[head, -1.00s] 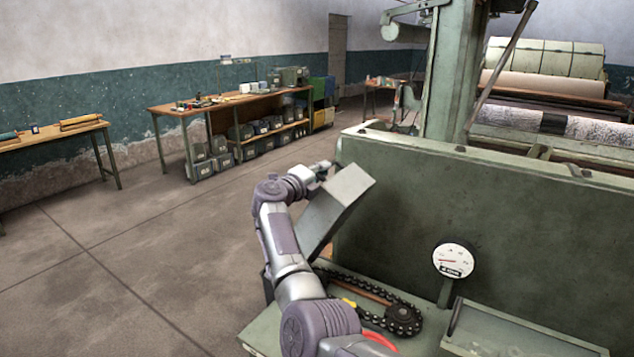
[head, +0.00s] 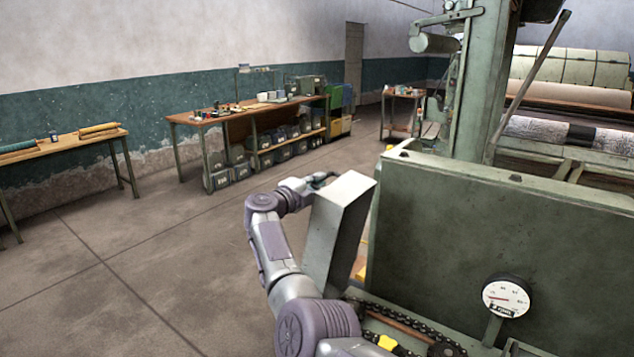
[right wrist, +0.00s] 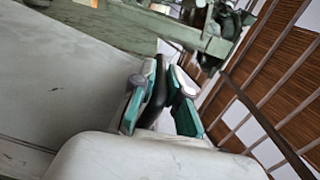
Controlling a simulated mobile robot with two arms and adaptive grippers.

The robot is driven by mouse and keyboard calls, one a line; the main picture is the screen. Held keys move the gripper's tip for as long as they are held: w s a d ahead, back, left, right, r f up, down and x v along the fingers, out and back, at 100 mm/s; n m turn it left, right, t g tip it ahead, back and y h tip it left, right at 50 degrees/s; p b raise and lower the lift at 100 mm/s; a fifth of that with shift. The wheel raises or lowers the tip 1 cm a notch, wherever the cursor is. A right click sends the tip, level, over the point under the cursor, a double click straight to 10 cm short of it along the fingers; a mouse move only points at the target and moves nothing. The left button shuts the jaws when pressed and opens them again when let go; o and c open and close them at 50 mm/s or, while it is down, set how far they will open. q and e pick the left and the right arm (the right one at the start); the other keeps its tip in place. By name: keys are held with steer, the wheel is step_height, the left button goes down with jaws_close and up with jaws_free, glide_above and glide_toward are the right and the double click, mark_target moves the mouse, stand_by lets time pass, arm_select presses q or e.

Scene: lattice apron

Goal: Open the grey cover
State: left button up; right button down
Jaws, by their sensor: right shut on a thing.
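The grey cover (head: 338,232) is a long box-like lid. It stands raised on its end at the left side of the green machine, nearly upright in the head view. My right gripper (head: 322,180) is at its upper end, mostly hidden behind the cover and my own wrist. In the right wrist view my gripper's teal-padded fingers (right wrist: 160,98) are closed around a black handle (right wrist: 154,97), with a broad grey surface close by on the left. Below the cover, part of a chain drive (head: 408,330) is exposed. My left gripper is out of view.
The machine's green panel (head: 480,240) rises right of the cover. A dial gauge (head: 507,297) stands in front of it. A workbench (head: 240,111) with bins stands by the back wall, and a small table (head: 70,142) is at far left. The floor left of my arm is clear.

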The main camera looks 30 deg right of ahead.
steer(key=c, duration=1.2)
jaws_free()
steer(key=v, duration=0.7)
steer(key=shift+s+a, duration=0.15)
steer(key=shift+a, duration=0.1)
steer(key=shift+a, duration=0.1)
